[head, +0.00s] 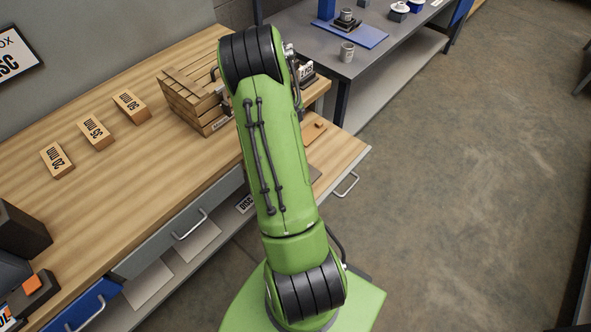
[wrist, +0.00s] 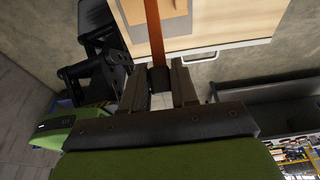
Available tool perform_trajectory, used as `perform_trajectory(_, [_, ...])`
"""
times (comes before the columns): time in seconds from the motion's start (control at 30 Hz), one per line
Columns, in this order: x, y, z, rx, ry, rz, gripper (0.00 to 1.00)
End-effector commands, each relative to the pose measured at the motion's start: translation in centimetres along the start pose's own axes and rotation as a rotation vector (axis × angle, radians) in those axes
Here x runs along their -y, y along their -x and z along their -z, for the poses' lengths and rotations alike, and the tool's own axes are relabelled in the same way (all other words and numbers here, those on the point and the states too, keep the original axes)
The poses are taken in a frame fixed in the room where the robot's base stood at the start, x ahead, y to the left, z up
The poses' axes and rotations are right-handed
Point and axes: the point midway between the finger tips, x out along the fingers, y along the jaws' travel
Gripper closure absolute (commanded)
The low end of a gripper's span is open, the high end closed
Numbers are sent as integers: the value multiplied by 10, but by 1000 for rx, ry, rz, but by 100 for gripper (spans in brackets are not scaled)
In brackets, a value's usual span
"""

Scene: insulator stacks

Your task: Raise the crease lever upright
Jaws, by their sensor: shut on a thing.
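The crease lever (wrist: 153,25) shows in the wrist view as a reddish-brown bar running down from the top edge over a pale wooden surface. A dark block, which looks like its grip end (wrist: 160,78), sits between the fingers of my gripper (wrist: 159,84). My gripper is shut on this end, one finger on each side. The far end of the lever is out of the frame, so its full tilt cannot be told. In the head view my green arm hides the gripper and most or all of the lever.
In the wrist view a wooden surface (wrist: 225,20) with a metal handle (wrist: 197,59) lies beyond the fingers. In the head view a slatted crate (head: 191,103) and several labelled wooden blocks (head: 95,132) stand on the bench (head: 130,180). The floor (head: 470,200) at right is clear.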

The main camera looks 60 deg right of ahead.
Motion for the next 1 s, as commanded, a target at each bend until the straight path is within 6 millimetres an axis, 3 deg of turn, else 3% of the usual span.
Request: perform_trajectory(1.0, [1,23,-30,0,0,2,84])
